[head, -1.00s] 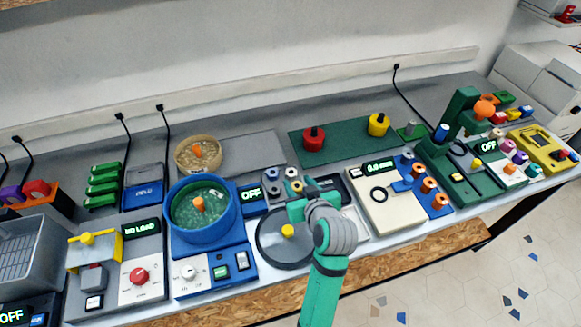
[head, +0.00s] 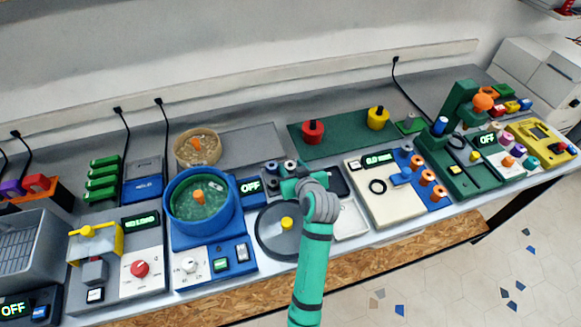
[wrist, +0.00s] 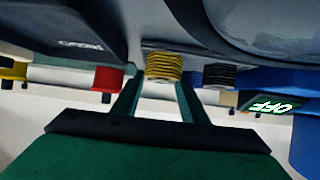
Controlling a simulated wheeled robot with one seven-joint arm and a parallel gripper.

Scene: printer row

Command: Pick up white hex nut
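The white hex nut (head: 290,166) stands at the back of a small group of nuts on the bench, just beyond my gripper (head: 289,187) in the head view. My gripper is low over the group, its fingers reaching toward the back. The wrist view is upside down. There my gripper (wrist: 160,82) has its fingers apart, with a ribbed yellow nut (wrist: 163,66) in line with the gap. A pale strip (wrist: 160,90) behind the yellow nut seems to be the white nut, mostly hidden. I cannot tell whether the fingers touch anything.
A dark ribbed nut (wrist: 219,76) is beside the yellow one, and a grey nut (head: 271,168) is left of the white one. A round dark plate (head: 270,240) lies in front. A blue device with an OFF display (head: 250,187) is left; red (head: 313,132) and yellow (head: 378,118) weights stand behind.

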